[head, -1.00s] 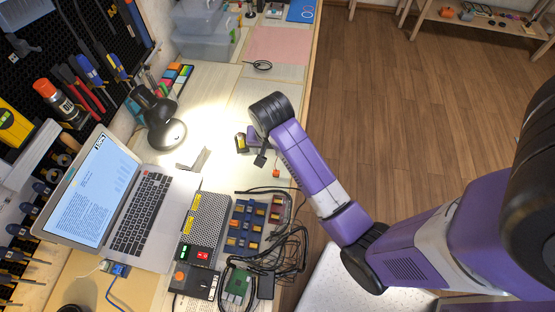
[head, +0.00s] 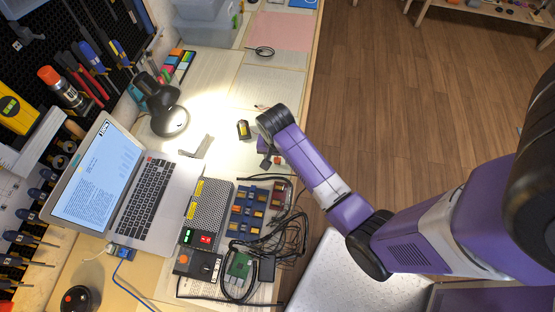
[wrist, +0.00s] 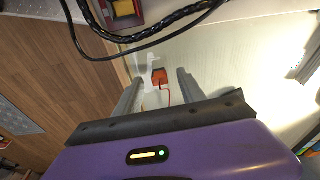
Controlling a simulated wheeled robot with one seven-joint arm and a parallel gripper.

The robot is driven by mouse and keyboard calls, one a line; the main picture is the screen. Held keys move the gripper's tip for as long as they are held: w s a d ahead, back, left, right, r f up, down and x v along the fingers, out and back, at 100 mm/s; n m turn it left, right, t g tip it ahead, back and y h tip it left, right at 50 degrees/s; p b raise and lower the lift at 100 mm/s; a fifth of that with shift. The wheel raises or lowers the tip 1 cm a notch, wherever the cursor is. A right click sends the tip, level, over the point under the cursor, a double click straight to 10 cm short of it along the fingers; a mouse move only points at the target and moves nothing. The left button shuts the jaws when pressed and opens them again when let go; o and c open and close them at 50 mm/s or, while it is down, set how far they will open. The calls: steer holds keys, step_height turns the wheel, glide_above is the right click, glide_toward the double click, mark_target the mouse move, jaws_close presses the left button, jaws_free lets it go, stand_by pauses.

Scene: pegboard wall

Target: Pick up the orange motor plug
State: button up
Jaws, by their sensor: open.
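The orange motor plug (wrist: 160,77) lies on the light bench top in the wrist view, with a thin red wire running from it. A white piece sits just beyond it. In the head view a small orange-red part of the plug (head: 278,160) shows beside my gripper (head: 268,160). In the wrist view my gripper (wrist: 160,80) is open, one finger on each side of the plug, with a gap to each. The exact height of the fingertips above the bench is unclear.
A laptop (head: 130,190), a black lamp (head: 165,115) and a small yellow-black item (head: 243,130) stand left of my arm. The bench edge is close on the right.

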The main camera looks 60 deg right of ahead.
jaws_close()
stand_by(0.3)
